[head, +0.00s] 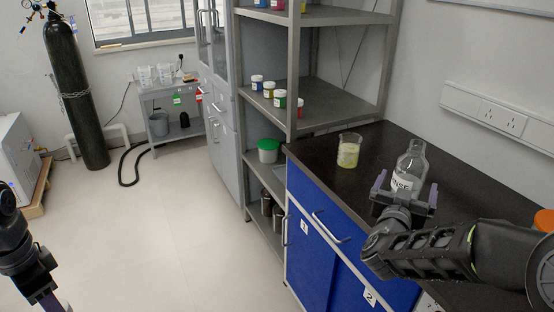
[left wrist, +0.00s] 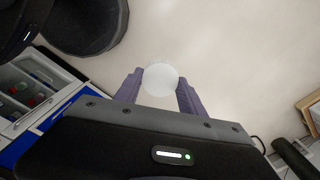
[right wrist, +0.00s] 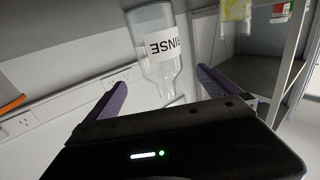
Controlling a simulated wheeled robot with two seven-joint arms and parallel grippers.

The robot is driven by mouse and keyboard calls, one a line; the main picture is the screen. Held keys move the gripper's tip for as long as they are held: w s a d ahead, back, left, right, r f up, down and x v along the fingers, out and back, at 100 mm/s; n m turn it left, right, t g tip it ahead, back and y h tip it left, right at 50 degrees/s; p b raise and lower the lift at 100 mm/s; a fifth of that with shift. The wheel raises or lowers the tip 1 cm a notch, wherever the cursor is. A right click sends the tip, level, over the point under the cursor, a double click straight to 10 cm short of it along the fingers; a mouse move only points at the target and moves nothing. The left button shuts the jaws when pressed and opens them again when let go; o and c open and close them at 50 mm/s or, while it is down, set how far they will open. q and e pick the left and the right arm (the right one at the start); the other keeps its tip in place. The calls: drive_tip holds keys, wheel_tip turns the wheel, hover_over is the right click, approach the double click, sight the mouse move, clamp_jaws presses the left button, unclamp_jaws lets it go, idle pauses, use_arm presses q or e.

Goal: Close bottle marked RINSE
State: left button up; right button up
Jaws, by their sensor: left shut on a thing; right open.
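The clear glass bottle marked RINSE (head: 411,160) stands upright on the dark countertop (head: 375,150). No cap shows on its neck. My left gripper (left wrist: 157,90) is shut on a white round cap-like piece (left wrist: 160,79), held above the floor. In the head view the left gripper is mostly cut off at the lower left.
A beaker with yellowish liquid (head: 348,151) stands on the counter left of the bottle. A grey shelf rack (head: 291,70) with small jars rises behind it. An orange object (head: 545,220) is at the right edge. Open floor (head: 170,220) lies left of the blue cabinet (head: 310,255).

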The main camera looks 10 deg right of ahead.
sight(410, 175)
drive_tip(key=shift+x, duration=3.5)
drive_tip(key=shift+f, duration=0.1)
drive_tip(key=shift+p+x, duration=0.6)
drive_tip(key=shift+x, duration=2.05)
drive_tip(key=shift+w+a, duration=0.1)
drive_tip(key=shift+a, duration=0.05)
drive_tip(key=shift+f, duration=0.1)
drive_tip(key=c, duration=2.1)
